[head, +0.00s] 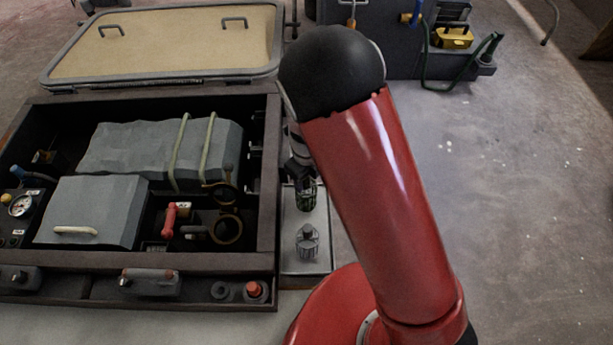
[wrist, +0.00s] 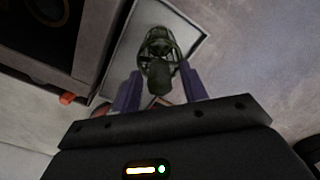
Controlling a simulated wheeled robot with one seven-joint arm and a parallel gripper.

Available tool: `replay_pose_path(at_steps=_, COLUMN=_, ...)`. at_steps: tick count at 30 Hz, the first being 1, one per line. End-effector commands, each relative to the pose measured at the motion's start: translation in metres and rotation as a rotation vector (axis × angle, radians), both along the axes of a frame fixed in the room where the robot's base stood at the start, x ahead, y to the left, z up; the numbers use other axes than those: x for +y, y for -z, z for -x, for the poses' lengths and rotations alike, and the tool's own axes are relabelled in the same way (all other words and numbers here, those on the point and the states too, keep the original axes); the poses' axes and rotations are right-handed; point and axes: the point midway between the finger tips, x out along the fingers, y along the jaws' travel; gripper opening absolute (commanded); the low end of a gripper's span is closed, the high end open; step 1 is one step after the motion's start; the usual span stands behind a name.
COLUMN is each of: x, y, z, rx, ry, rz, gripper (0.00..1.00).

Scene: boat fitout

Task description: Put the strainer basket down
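The strainer basket (wrist: 158,48) is a dark, open-framed cage with a stubby top. In the wrist view it sits between the two purple fingertips of my gripper (wrist: 161,72), which appear shut on it. In the head view the basket (head: 306,197) hangs just below my gripper (head: 299,172), over the far part of a pale rimmed tray (head: 323,262). I cannot tell whether its bottom touches the tray. A second, lighter grey cage-like piece (head: 307,241) stands on the tray's nearer part. The tray (wrist: 190,42) lies beneath the basket in the wrist view.
Left of the tray is an open deck hatch (head: 150,262) with a raised dark frame, grey boxes and a red handle (head: 169,220). Its lid (head: 165,45) lies behind. A dark cabinet (head: 400,55) stands at the back. The floor at right is clear.

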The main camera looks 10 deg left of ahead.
Motion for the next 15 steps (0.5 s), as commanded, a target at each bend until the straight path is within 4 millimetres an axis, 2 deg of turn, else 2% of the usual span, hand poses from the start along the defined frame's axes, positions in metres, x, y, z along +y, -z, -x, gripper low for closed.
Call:
replay_pose_path(at_steps=5, x=0.000, y=-0.002, z=0.000, rx=0.000, ry=0.000, rz=0.000, gripper=0.43)
replay_pose_path(at_steps=8, x=0.000, y=-0.010, z=0.000, rx=-0.001, ry=-0.001, rz=-0.001, gripper=0.43)
replay_pose_path(at_steps=11, x=0.001, y=-0.026, z=0.000, rx=-0.003, ry=-0.002, rz=-0.002, gripper=0.43)
replay_pose_path(at_steps=15, x=0.001, y=-0.058, z=0.000, rx=-0.003, ry=-0.002, rz=-0.003, gripper=0.43)
